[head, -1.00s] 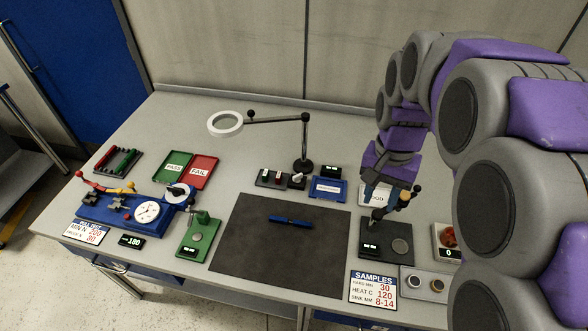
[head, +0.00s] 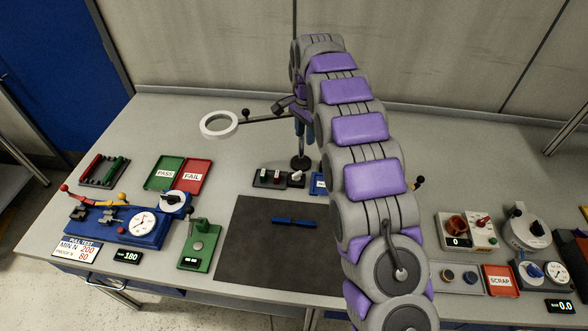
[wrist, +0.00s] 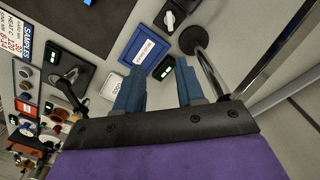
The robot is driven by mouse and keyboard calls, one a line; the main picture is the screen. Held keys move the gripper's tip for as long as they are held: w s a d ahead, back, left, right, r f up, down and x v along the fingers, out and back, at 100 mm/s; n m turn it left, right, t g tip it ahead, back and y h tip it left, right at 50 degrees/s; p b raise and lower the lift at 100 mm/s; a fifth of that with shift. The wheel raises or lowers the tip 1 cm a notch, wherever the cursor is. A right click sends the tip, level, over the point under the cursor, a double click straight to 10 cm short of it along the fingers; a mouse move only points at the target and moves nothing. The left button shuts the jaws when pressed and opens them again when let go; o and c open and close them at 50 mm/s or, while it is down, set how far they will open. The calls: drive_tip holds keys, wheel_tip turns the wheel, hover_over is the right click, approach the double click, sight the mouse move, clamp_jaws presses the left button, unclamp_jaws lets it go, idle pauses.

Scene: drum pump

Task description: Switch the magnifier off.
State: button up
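The magnifier (head: 219,125) is a white ring on a thin dark arm, standing out to the left of its post and round black base (head: 300,162). I cannot tell whether its ring is lit. The base and post (wrist: 194,40) also show in the wrist view.
Green and red trays (head: 194,176) lie left of the switch block. The dark mat (head: 265,250) holds a blue bar (head: 294,222).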

sight(298, 172)
drive_tip(key=f+b, duration=0.1)
drive_tip(key=f, duration=0.5)
drive_tip(key=a+f+b, duration=0.1)
drive_tip(key=f, duration=0.5)
drive_tip(key=w+a+f+b, duration=0.1)
drive_tip(key=f, duration=0.6)
drive_tip(key=shift+w, duration=0.1)
clamp_jaws()
